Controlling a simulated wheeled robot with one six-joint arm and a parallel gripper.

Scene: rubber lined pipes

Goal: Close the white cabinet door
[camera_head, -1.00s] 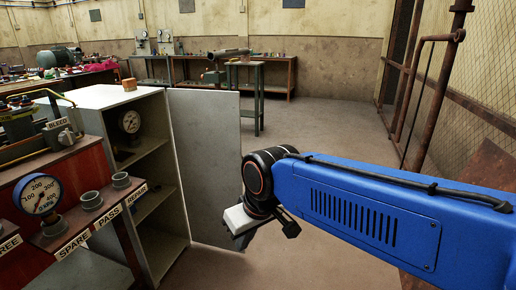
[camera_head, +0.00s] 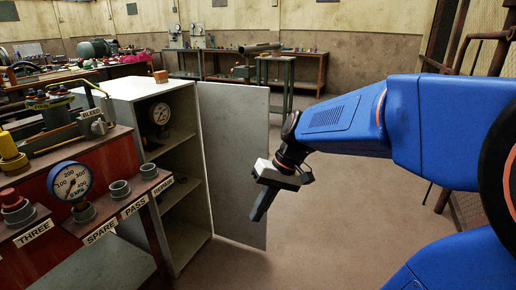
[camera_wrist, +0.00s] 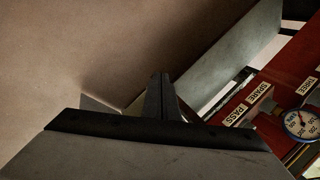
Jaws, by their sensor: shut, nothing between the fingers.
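The white cabinet (camera_head: 125,88) stands left of centre in the head view, its shelves exposed. Its door (camera_head: 236,140) is open, a pale flat panel standing out to the right of the opening. My gripper (camera_head: 258,214) is shut and empty, pointing down in front of the door's free right edge. Its fingers overlap that edge in the picture; I cannot tell whether they touch it. In the wrist view the closed fingers (camera_wrist: 160,97) point at a pale grey panel, which I cannot identify with certainty.
A red panel (camera_head: 100,160) with a blue gauge (camera_head: 70,181) and labelled fittings stands at the left front. A small block (camera_head: 160,76) sits on the cabinet. A green stand (camera_head: 275,85) and a workbench (camera_head: 310,72) are behind. The floor right of the door is clear.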

